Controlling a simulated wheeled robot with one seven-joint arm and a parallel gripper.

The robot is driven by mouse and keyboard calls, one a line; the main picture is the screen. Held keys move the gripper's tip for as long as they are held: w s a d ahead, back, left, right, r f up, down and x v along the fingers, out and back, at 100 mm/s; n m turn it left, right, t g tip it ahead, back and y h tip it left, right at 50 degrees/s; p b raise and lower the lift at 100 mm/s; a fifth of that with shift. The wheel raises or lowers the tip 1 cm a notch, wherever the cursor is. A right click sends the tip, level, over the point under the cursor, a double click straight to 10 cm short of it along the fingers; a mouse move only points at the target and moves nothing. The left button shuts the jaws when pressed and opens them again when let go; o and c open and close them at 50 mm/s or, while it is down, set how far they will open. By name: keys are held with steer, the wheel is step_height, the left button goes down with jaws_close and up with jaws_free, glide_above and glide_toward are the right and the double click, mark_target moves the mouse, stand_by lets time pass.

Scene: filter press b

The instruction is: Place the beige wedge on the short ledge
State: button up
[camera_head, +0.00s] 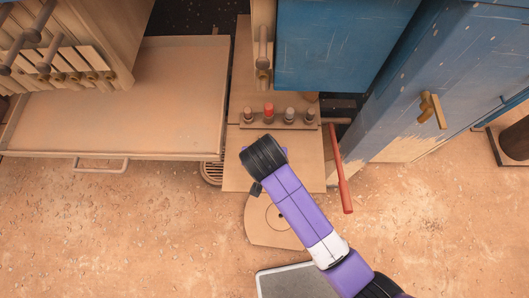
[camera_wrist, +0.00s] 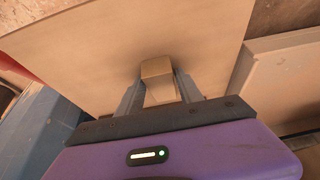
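In the wrist view, the beige wedge (camera_wrist: 160,84) sits between the two grey fingers of my gripper (camera_wrist: 157,76), which close on its sides. A broad flat beige surface (camera_wrist: 80,55) lies behind and below it; I cannot tell whether the wedge touches it. In the head view, my purple arm ends in a black wrist over a short beige ledge (camera_head: 302,150). This looks like the short ledge, between the wide tray and the red lever. My gripper and the wedge are hidden under the wrist there.
A wide beige tray (camera_head: 130,95) with a raised rim stands left of the ledge. A row of knobs (camera_head: 278,117) lines the back of the ledge. A red lever (camera_head: 341,180) sticks out at its right. Blue cabinets (camera_head: 345,40) stand behind and right.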

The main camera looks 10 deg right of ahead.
steer(key=shift+o, duration=0.9)
steer(key=shift+r, duration=0.2)
steer(key=v, duration=1.1)
steer(key=shift+r, duration=0.4)
steer(key=shift+s, duration=0.1)
